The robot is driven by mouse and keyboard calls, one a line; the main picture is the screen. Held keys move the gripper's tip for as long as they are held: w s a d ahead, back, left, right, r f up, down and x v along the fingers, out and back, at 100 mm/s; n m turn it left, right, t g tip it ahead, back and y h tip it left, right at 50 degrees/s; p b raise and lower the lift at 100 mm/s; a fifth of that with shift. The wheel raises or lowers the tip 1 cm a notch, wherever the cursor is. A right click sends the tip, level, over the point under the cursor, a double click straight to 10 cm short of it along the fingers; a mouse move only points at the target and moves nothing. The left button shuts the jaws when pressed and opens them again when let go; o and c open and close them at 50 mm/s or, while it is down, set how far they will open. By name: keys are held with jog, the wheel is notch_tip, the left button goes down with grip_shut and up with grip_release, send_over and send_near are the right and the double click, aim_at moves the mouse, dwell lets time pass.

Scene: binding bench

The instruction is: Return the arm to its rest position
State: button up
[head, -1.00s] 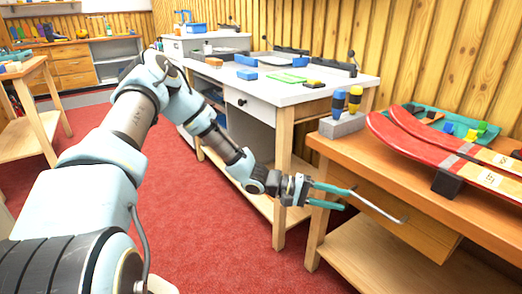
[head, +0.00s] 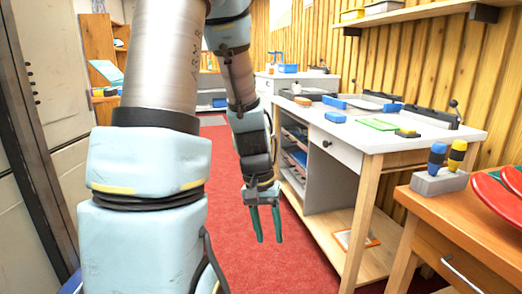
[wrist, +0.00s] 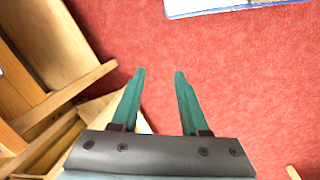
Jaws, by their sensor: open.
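My gripper (head: 268,241) hangs at the end of my arm, pointing down over the red carpet (head: 225,215) in the head view. Its two teal fingers are apart with nothing between them. In the wrist view, my gripper (wrist: 160,73) also shows two separated fingers with bare carpet beyond their tips. My arm reaches up and forward on the left half of the head view, and its upper part is cut off by the top edge.
A white-topped bench (head: 370,142) stands right of my gripper, with a lower wooden shelf (head: 345,250). A wooden table (head: 440,210) with a drawer handle (head: 465,275) is at the lower right. A grey cabinet (head: 45,100) is close on the left. Carpet between is clear.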

jog(key=a+r+n+t+y, duration=0.25)
jog(key=a+r, duration=0.25)
jog(key=a, duration=0.3)
notch_tip(320, 180, up, 22)
jog(key=p, duration=2.2)
jog(key=shift+s+a+m+h, duration=0.25)
jog(key=shift+m+h, duration=0.1)
